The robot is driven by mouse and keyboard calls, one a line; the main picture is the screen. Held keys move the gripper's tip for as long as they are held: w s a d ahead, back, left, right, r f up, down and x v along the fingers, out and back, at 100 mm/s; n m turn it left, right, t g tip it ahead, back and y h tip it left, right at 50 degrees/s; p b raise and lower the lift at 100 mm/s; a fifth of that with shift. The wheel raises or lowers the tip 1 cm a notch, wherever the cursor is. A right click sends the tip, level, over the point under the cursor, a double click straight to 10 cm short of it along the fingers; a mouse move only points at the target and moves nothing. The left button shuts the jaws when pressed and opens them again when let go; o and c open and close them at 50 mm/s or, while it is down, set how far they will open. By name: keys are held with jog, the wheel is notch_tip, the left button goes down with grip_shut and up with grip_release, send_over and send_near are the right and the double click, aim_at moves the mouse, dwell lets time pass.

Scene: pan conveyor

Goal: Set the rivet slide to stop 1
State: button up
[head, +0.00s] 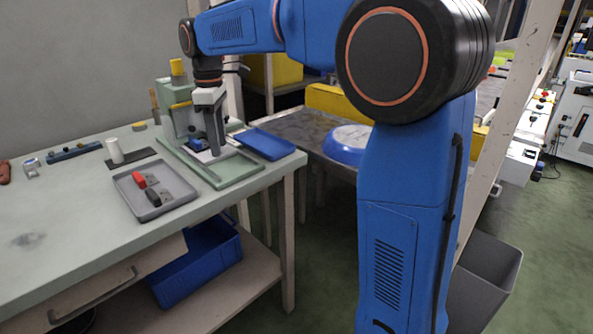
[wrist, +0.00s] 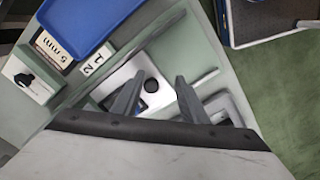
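A green bench machine (head: 176,112) stands on a green base plate (head: 222,176) at the back right of the bench. My gripper (head: 216,148) points down over the machine's front part. In the wrist view my gripper (wrist: 158,98) has its two fingers apart, with a gap between them. A round black knob (wrist: 152,85) on a pale strip shows in that gap; I cannot tell whether a finger touches it. This looks like the rivet slide. A label with the digits 2 and 1 (wrist: 93,65) lies beside the strip. The slide's exact stop is unclear.
A blue tray (head: 265,144) lies right of the machine. A "5 mm" label (wrist: 54,51) and a black pointer knob (wrist: 25,80) are at left in the wrist view. A grey tray (head: 177,203) with red and dark pieces is in front; a white cylinder (head: 115,150) stands behind it.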

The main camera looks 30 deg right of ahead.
jog(key=s, duration=0.1)
jog(key=s+d, duration=0.1)
jog(key=s, duration=0.3)
jog(key=shift+s+d, duration=0.15)
jog(key=shift+d, duration=0.15)
notch_tip(320, 180, up, 17)
jog(key=s+d+f+m+t, duration=0.1)
jog(key=s+d+f+m, duration=0.3)
jog(key=s+f, duration=0.5)
jog(key=s+d+f+m+t, duration=0.2)
jog(key=s+d+f+m, duration=0.2)
jog(key=s+d+f, duration=0.3)
jog(key=s+f, duration=0.1)
jog(key=s, duration=0.2)
jog(key=shift+f+m, duration=0.35)
jog(key=shift+m, duration=0.05)
dwell(0.4)
